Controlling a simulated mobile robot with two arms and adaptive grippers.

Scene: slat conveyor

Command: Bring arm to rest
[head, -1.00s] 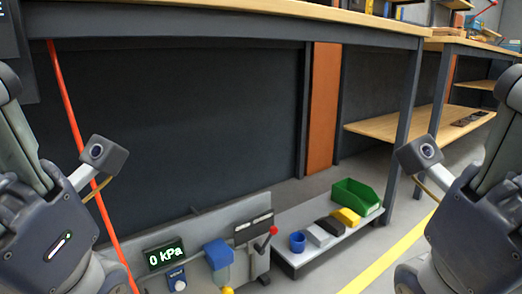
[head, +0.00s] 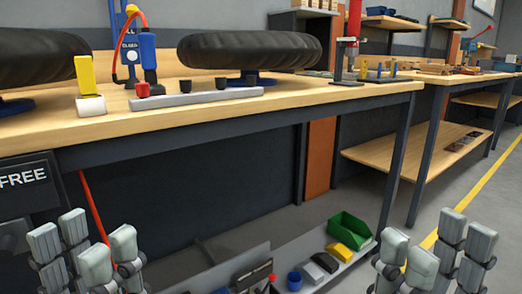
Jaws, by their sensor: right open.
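My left gripper (head: 84,246) shows at the bottom left, its pale grey fingers pointing up and spread, with nothing between them. My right gripper (head: 436,247) shows at the bottom right, also with spread fingers and empty. Both grippers appear below the level of the bench top, in front of the bench (head: 330,98). The arms behind the grippers are out of the picture.
Below, a low shelf holds a green bin (head: 349,232) and a blue cup (head: 294,281). A second bench (head: 430,82) stands right. Floor at right is clear.

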